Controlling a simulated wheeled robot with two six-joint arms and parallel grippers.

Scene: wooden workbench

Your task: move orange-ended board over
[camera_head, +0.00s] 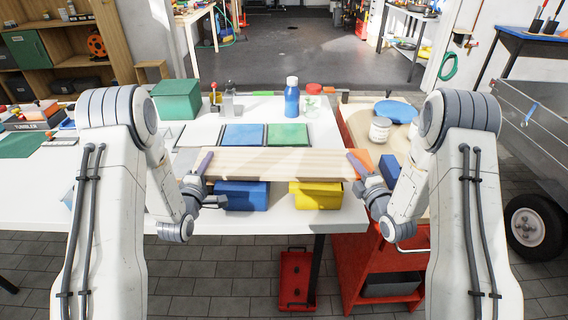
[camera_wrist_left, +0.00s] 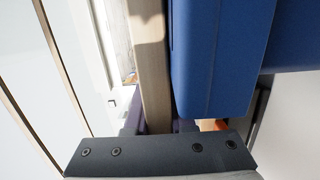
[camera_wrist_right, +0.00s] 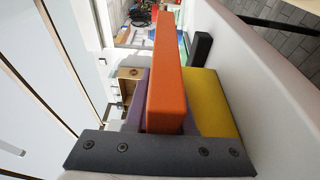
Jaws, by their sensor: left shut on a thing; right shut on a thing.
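The board (camera_head: 278,164) is a long pale wooden piece with an orange end (camera_head: 368,161) at the right. It spans level between my grippers, over the front of the white table. My left gripper (camera_head: 203,170) is shut on its plain left end; the board's wood (camera_wrist_left: 150,75) runs up between the fingers in the left wrist view. My right gripper (camera_head: 358,168) is shut on the orange end, which also shows between purple fingers in the right wrist view (camera_wrist_right: 167,90). I cannot tell whether the board touches anything below.
A blue box (camera_head: 242,196) and a yellow box (camera_head: 315,196) are just below the board. Behind it lie a blue panel (camera_head: 243,135) and a green panel (camera_head: 287,135). A blue bottle (camera_head: 292,97) and red-lidded jar (camera_head: 313,100) stand farther back. A red cart (camera_head: 385,265) is at right.

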